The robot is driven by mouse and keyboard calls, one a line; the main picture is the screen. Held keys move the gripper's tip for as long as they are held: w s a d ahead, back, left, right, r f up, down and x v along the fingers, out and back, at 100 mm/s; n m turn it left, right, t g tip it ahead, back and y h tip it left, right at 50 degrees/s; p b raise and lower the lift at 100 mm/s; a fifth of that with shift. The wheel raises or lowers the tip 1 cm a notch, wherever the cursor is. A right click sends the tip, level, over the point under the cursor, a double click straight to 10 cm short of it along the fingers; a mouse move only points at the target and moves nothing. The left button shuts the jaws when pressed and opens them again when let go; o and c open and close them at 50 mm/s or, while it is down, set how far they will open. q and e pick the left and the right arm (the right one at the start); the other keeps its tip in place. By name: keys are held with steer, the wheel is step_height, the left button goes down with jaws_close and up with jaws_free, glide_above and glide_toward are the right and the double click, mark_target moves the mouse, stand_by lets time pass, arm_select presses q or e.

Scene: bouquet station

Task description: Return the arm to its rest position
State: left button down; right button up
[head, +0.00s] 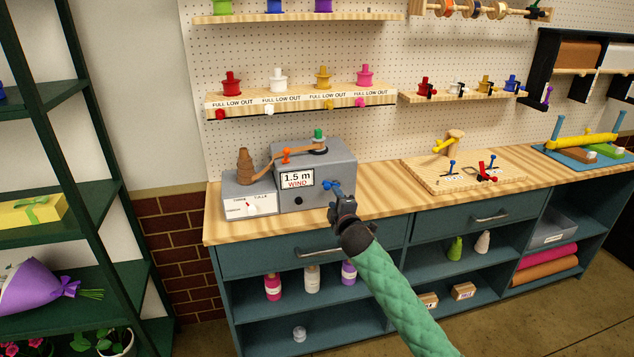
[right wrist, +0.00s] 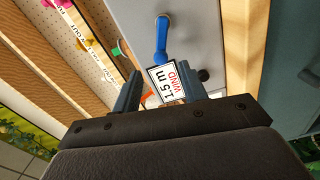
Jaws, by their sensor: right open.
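My right arm (head: 395,290) in a green quilted sleeve reaches up from the bottom of the head view. My right gripper (head: 340,200) is in front of the grey winding machine (head: 330,165), near its blue lever (head: 331,186). In the right wrist view the two fingers (right wrist: 158,92) stand apart with nothing held between them. The blue lever (right wrist: 162,38) shows beyond the fingertips, apart from them. The machine's "1.5 m WIND" label (right wrist: 175,82) shows behind the fingers. My left gripper is not in view.
The wooden counter (head: 385,210) has a drawer handle (head: 320,252) just below the gripper. A pegged wooden board (head: 470,180) lies to the right. A shelf with coloured spools (head: 300,98) hangs above. A dark green rack (head: 90,150) stands at left.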

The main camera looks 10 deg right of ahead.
step_height(320, 180, down, 12)
steer(key=s+d+r+m+g+h, duration=0.1)
steer(key=d+m+g+h, duration=0.3)
steer(key=m, duration=0.6)
steer(key=s+a+f+m+g+y, duration=0.1)
steer(key=s+f+g, duration=0.1)
steer(key=s+f, duration=0.45)
steer(key=s+a+f+m+g+y, duration=0.1)
steer(key=s+a+f+g, duration=0.15)
steer(key=f, duration=0.75)
steer(key=s+a+f+m+g+y, duration=0.1)
steer(key=s+f+g, duration=0.1)
steer(key=s+f, duration=0.5)
steer(key=s+a+f+m+g, duration=0.1)
steer(key=s+a+f+g, duration=0.2)
steer(key=s+f, duration=1.45)
steer(key=s+a+f+g, duration=0.1)
steer(key=s+f, duration=0.2)
steer(key=s, duration=0.5)
steer(key=s+a+f+g, duration=0.1)
steer(key=s+f, duration=0.2)
steer(key=s, duration=0.5)
steer(key=s+a+f+g+y, duration=0.1)
steer(key=s+f, duration=0.2)
steer(key=s, duration=0.6)
steer(key=shift+m, duration=0.3)
steer(key=shift+w, duration=0.1)
